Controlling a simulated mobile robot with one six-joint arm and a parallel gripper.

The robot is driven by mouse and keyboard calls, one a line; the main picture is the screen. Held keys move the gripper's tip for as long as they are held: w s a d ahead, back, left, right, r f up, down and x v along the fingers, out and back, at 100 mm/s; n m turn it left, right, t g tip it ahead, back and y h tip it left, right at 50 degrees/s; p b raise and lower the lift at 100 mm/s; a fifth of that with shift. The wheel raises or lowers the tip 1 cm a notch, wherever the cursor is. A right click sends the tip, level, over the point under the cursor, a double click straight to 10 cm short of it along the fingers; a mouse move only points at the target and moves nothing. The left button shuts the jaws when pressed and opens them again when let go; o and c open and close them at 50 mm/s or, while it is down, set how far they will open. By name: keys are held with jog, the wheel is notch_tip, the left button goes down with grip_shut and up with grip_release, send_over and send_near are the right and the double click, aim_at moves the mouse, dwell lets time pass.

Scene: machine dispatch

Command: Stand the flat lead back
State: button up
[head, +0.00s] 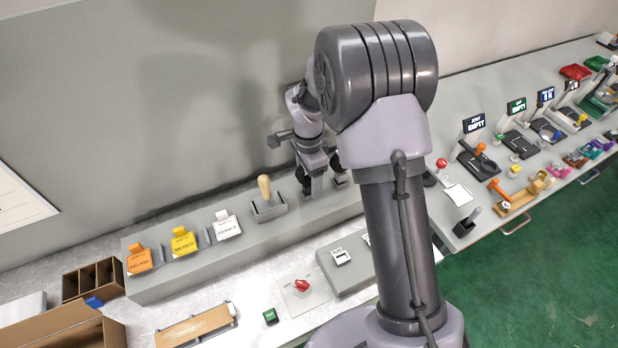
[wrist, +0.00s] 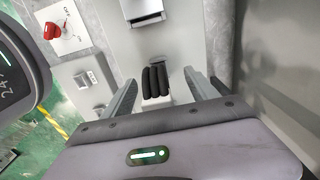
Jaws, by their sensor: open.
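My gripper (head: 319,178) is low over the back shelf in the head view, partly hidden behind my arm. In the wrist view its two grey fingers (wrist: 160,88) stand apart and are open. A black ribbed piece (wrist: 157,82) shows between the fingers, on or above a pale grey surface; I cannot tell whether it is the lead. No gap between it and the fingers is closed. In the head view my gripper covers that spot, and nothing there is clearly a flat lead.
A wooden-handled lever (head: 265,189) stands in a slotted base left of my gripper. Orange (head: 139,262), yellow (head: 183,243) and white (head: 227,228) labelled cards stand along the shelf. A red knob (head: 302,285) is in front. The wall is close behind.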

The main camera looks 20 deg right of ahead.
jog(key=shift+r+p, duration=1.4)
jog(key=shift+r, duration=1.25)
